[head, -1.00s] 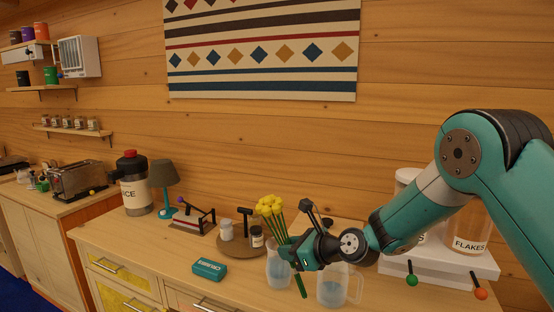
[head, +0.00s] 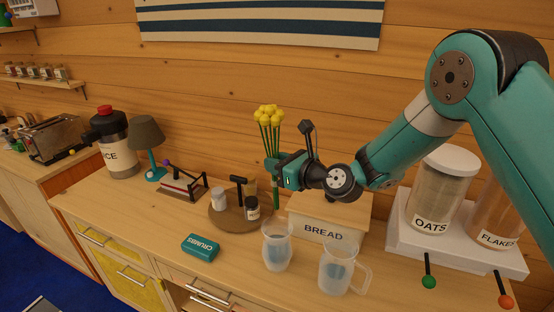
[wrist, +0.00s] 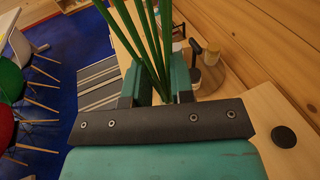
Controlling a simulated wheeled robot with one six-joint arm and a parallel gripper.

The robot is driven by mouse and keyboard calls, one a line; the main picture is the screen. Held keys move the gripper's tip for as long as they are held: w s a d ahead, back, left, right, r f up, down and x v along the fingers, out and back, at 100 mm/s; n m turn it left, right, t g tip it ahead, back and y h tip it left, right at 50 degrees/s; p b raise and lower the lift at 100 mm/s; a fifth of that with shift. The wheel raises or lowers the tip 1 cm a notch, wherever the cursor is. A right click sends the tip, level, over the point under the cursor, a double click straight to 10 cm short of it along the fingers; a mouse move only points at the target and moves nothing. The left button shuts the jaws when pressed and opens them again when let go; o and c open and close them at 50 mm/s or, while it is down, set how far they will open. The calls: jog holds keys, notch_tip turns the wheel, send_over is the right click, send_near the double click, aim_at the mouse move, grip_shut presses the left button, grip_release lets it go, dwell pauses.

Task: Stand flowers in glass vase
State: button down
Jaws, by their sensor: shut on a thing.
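A bunch of yellow flowers (head: 269,117) with green stems is held upright in my gripper (head: 275,170), which is shut on the stems. In the wrist view the green stems (wrist: 150,45) pass between the fingers. A clear glass vase (head: 277,246) with bluish contents stands on the counter below the flowers. The stem ends show above the vase and apart from it. A similar clear pitcher with a handle (head: 338,268) stands to the vase's right.
A bread box (head: 327,226) stands behind the vase and pitcher. A round wooden board (head: 230,222) with jars is to the left, with a teal crumbs box (head: 201,247) in front. Canisters (head: 440,190) stand at right on a white riser.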

jog(key=shift+d+f+b, duration=0.1)
jog(key=shift+f+b, duration=2.55)
jog(key=shift+f, duration=0.3)
jog(key=shift+f+b, duration=2.9)
jog(key=shift+f, duration=1.65)
jog(key=c, duration=0.9)
grip_release()
jog(key=shift+d, duration=0.1)
jog(key=b+v, duration=0.6)
jog(key=v, duration=1.1)
jog(key=shift+b, duration=0.3)
